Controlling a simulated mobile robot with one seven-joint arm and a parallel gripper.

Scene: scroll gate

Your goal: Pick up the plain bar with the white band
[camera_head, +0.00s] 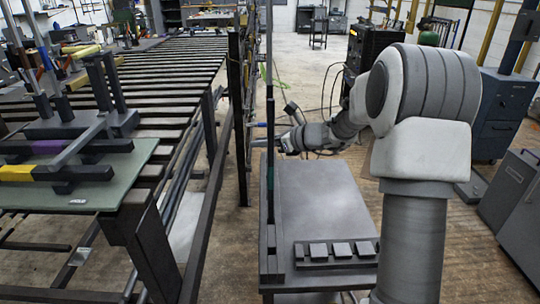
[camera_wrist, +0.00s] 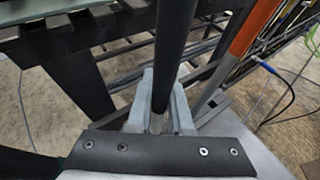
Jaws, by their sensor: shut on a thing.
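My gripper (camera_head: 283,143) is at an upright dark bar (camera_head: 269,75) at the left edge of the small grey table. In the wrist view my gripper (camera_wrist: 159,115) is shut, with pale fingers on either side of a dark bar (camera_wrist: 176,45). A pale patch shows on this bar between the fingers; I cannot tell for sure that it is the white band. The bar's lower end is hidden by my gripper in the wrist view. A second bar with an orange part (camera_wrist: 253,28) stands to its right, apart from the fingers.
The grey table (camera_head: 325,205) bears a low rack (camera_head: 345,263) with several grey blocks. A slatted bench (camera_head: 180,60) stands at left; its green board (camera_head: 140,158) carries a dark frame with yellow and purple bands. The middle of the grey table is clear.

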